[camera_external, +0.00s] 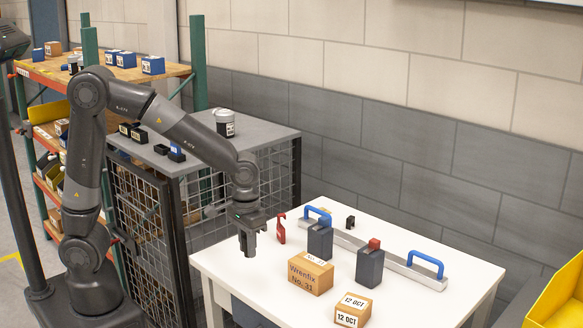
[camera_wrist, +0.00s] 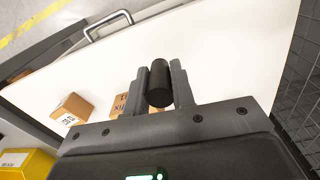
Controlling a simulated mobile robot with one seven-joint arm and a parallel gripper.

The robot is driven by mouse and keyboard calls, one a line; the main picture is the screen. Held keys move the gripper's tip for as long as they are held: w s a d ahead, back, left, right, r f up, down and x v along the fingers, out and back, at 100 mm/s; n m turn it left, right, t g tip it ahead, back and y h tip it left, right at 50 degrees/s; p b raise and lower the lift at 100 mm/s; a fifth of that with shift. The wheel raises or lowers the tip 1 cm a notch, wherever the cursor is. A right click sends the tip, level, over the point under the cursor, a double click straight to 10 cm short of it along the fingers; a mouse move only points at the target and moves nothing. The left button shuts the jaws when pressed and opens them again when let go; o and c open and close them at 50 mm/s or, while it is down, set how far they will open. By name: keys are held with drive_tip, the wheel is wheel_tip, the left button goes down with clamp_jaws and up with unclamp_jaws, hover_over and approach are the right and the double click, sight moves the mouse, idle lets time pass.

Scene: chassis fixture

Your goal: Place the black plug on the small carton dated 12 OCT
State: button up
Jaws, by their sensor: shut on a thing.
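My gripper (camera_external: 248,249) is above the left part of the white table, pointing down. In the wrist view its fingers are shut on a black cylinder, the black plug (camera_wrist: 158,83). In the external view the plug cannot be told apart from the dark fingers. The small carton dated 12 OCT (camera_external: 347,319) sits at the table's front, to the right of and nearer the camera than my gripper. It also shows in the wrist view (camera_wrist: 74,104), left of the fingers. Its visible top bears only a white label.
A larger Wrenfix carton (camera_external: 308,276) stands between my gripper and the small one. A wire cage (camera_external: 223,200) is left of the table (camera_external: 430,300).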

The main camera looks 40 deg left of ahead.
drive_tip(key=s+d+r, duration=0.1)
drive_tip(key=d+r, duration=0.2)
drive_tip(key=d, duration=1.1)
drive_tip(key=s+d+r, duration=0.1)
drive_tip(key=d+r, duration=0.2)
drive_tip(key=d, duration=1)
hover_over(345, 298)
drive_tip(key=shift+m, duration=0.4)
wheel_tip(345, 298, down, 7)
drive_tip(key=shift+a+r, duration=0.1)
drive_tip(key=shift+r, duration=0.1)
drive_tip(key=shift+f, duration=1.95)
drive_tip(key=shift+f, duration=0.1)
drive_tip(key=o, duration=0.9)
drive_tip(key=shift+o, duration=0.2)
